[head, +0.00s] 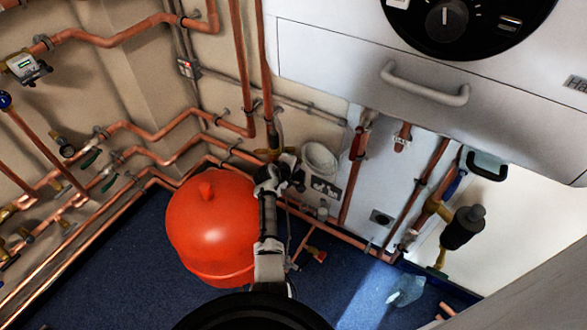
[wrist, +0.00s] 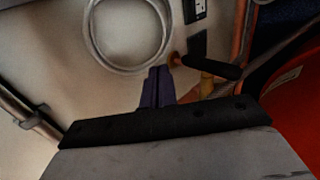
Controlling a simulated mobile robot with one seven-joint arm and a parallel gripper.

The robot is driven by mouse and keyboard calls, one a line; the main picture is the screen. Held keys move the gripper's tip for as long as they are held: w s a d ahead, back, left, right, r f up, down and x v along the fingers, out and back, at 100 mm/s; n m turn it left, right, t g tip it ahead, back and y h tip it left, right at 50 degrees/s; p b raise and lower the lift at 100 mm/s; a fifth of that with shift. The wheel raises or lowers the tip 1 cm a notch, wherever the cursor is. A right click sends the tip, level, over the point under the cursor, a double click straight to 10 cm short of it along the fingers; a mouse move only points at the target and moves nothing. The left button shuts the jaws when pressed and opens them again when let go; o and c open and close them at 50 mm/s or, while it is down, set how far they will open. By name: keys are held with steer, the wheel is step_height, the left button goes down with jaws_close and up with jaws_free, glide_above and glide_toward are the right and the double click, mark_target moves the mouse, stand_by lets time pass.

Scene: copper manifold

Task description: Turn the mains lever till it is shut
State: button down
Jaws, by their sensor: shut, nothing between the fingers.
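A black lever handle (wrist: 212,67) with an orange-brown pivot at its left end shows in the wrist view. It points right and slightly down, in front of a brass-coloured valve body (wrist: 207,85). I take it for the mains lever; no label is readable. My gripper (wrist: 158,72) is shut and empty, its fingers together just left of the pivot. I cannot tell whether they touch it. In the head view my gripper (head: 289,164) is at the wall pipes behind the red vessel, and mostly hides the lever there.
The red round vessel (head: 212,228) stands close on the left of my arm. A white coiled hose (head: 320,158) hangs just right of my gripper. Copper pipes (head: 165,127) run along the wall. The white boiler (head: 330,62) overhangs at upper right. Blue floor is open at front left.

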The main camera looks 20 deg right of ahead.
steer(key=v, duration=1.3)
steer(key=shift+s+a+b, duration=0.2)
steer(key=shift+a+b, duration=0.1)
steer(key=shift+b, duration=0.1)
steer(key=shift+r, duration=0.1)
